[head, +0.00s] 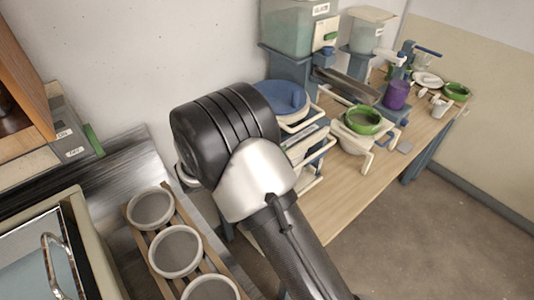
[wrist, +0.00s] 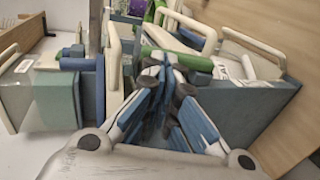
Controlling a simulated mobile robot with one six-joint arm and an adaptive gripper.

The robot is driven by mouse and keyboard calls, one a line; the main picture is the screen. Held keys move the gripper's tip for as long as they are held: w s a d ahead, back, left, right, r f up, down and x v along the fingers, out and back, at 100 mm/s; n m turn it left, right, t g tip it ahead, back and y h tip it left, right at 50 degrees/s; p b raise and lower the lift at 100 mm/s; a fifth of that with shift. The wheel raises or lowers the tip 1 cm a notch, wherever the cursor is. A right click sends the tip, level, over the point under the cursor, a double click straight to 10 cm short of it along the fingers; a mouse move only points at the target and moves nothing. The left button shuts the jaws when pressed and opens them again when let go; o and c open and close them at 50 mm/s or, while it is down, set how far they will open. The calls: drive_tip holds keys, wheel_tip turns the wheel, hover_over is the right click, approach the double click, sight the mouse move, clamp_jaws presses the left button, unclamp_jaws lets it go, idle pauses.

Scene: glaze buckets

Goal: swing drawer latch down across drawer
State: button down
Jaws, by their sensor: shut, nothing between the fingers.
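In the head view a small drawer unit (head: 305,145) with cream handles stands on the near end of the wooden table, partly hidden by my arm. In the wrist view blue-grey drawer boxes (wrist: 235,120) with cream handles (wrist: 180,22) lie around and behind my fingers. A green bar (wrist: 180,58) runs just behind the fingertips; I cannot tell whether it is the latch or whether the fingers touch it. My gripper (wrist: 165,75) is shut and empty among these parts. In the head view my arm hides it.
Glaze tanks (head: 292,32) stand at the table's back. A green-rimmed bowl (head: 362,120), a purple cup (head: 397,95) and another green bowl (head: 457,91) stand farther along the wooden table (head: 335,200). Round dishes (head: 175,250) sit on a rack at lower left. The floor at right is clear.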

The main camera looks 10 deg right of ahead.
drive_tip(key=d+g+y+p, duration=0.1)
drive_tip(key=w+d+r+g+y+p, duration=0.1)
drive_tip(key=y, duration=0.1)
drive_tip(key=shift+w, duration=0.1)
drive_tip(key=d+g+y+p, duration=0.1)
drive_tip(key=p, duration=0.1)
drive_tip(key=w+d+y+p, duration=0.1)
drive_tip(key=y+p, duration=0.1)
drive_tip(key=shift+f+g, duration=0.1)
drive_tip(key=shift+g, duration=0.3)
drive_tip(key=shift+w+d+f+g+y+p, duration=0.25)
drive_tip(key=shift+f+g+y+p, duration=0.15)
drive_tip(key=shift+y, duration=0.3)
drive_tip(key=shift+w+d+f+b, duration=0.2)
drive_tip(key=shift+d+f+b, duration=0.1)
drive_tip(key=shift+d+f, duration=0.1)
drive_tip(key=shift+d, duration=0.15)
drive_tip(key=shift+r, duration=0.75)
drive_tip(key=shift+w, duration=0.1)
